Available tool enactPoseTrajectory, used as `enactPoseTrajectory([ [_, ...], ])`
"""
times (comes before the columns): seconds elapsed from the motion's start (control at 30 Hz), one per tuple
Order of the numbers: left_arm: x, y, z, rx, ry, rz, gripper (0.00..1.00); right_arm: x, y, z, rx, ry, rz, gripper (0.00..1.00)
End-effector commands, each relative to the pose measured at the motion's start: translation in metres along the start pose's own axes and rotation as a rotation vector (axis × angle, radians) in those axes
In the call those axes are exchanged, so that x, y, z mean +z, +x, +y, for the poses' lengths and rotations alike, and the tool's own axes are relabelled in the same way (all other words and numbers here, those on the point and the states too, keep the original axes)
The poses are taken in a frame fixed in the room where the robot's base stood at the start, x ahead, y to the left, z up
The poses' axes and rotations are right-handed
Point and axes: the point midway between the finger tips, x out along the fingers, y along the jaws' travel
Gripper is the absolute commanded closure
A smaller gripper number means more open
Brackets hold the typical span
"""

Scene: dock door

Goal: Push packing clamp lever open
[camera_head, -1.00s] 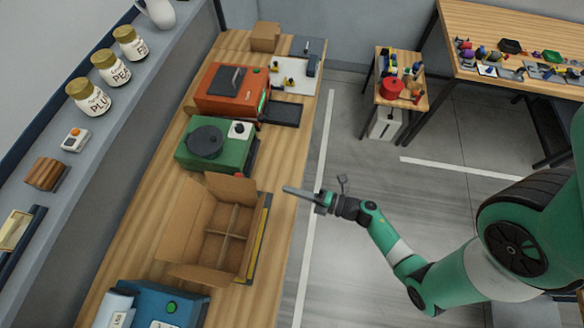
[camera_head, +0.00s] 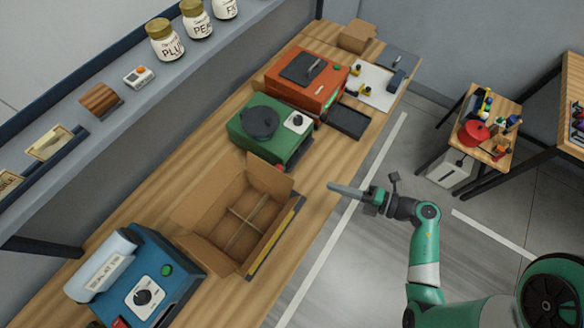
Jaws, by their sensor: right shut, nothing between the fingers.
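An open cardboard box (camera_head: 214,201) with inner dividers stands on the wooden bench. A dark and yellow strip (camera_head: 277,237) runs along its right side. A small red part (camera_head: 279,168) shows behind the box's far flap, mostly hidden. I cannot tell whether it is the clamp lever, and no lever shows clearly. My right gripper (camera_head: 346,190) is shut and empty. In the picture it is right of the box, apart from it, near the bench's right edge, fingers pointing left. My left gripper is not in view.
On the bench (camera_head: 335,155) are a green machine (camera_head: 273,143) and an orange machine (camera_head: 318,92) beyond the box, and a blue machine (camera_head: 160,283) nearer. A shelf with jars (camera_head: 166,40) runs along the left.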

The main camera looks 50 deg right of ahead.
Motion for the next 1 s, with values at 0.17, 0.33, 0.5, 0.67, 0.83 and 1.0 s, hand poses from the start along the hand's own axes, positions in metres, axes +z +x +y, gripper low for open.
enactPoseTrajectory([
  [0.17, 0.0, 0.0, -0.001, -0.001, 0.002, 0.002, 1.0, 0.004, -0.003, -0.002, 0.002, 0.005, -0.016, 1.0],
  [0.33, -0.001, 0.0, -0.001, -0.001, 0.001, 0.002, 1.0, 0.004, -0.002, -0.001, 0.003, 0.005, -0.015, 1.0],
  [0.5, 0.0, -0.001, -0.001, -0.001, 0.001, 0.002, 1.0, 0.003, 0.01, -0.002, 0.003, 0.005, -0.011, 1.0],
  [0.67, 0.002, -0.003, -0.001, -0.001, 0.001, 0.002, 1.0, 0.003, 0.04, -0.002, 0.003, 0.003, -0.006, 1.0],
  [0.83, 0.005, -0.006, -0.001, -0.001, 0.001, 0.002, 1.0, 0.003, 0.078, -0.002, 0.003, 0.003, -0.006, 1.0],
  [1.0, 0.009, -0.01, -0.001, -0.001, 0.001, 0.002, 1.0, 0.004, 0.112, -0.002, 0.004, 0.003, -0.009, 1.0],
])
